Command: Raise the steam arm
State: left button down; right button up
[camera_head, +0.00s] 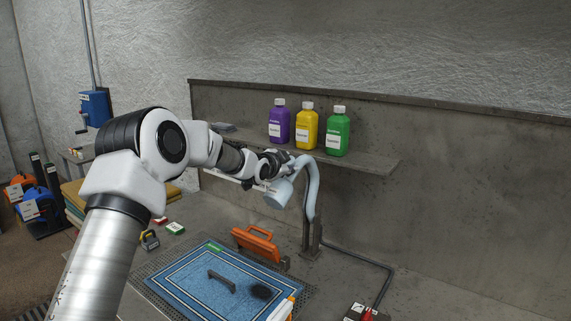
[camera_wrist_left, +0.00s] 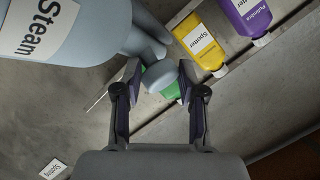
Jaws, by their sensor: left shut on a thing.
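The steam arm is a pale blue-grey piece with a curved hose (camera_head: 312,187) and a cylindrical head (camera_head: 279,193), on a dark post at the back of the bench. In the left wrist view its head (camera_wrist_left: 75,35) carries a "Steam" label, and a rounded pale knob (camera_wrist_left: 160,78) sits between my fingertips. My left gripper (camera_head: 283,160) is shut on this knob, just above the head in the head view, below the shelf front; it also shows in the left wrist view (camera_wrist_left: 160,84). My right gripper is not in view.
Purple (camera_head: 279,124), yellow (camera_head: 306,127) and green (camera_head: 338,133) bottles stand on the shelf (camera_head: 372,168) close behind my gripper. A blue rug (camera_head: 195,285) lies on the bench below, with an orange handled piece (camera_head: 257,244) at its back edge.

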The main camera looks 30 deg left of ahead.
pick_arm(q)
jog(key=shift+w+r+t, duration=0.2)
jog(key=shift+r+t, duration=0.1)
jog(key=shift+r, duration=0.7)
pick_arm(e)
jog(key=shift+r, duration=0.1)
pick_arm(q)
jog(key=c, duration=0.7)
grip_release()
jog(key=shift+w, duration=0.1)
jog(key=shift+c, duration=0.2)
jog(key=shift+w+d+f, duration=0.25)
jog(key=shift+w+f, duration=0.5)
jog(key=shift+w, duration=0.25)
jog(key=shift+w+d+f, duration=0.1)
jog(key=shift+s+a, duration=0.25)
jog(key=shift+s, duration=0.3)
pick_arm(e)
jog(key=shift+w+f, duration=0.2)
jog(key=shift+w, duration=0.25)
pick_arm(q)
jog(key=shift+d, duration=0.1)
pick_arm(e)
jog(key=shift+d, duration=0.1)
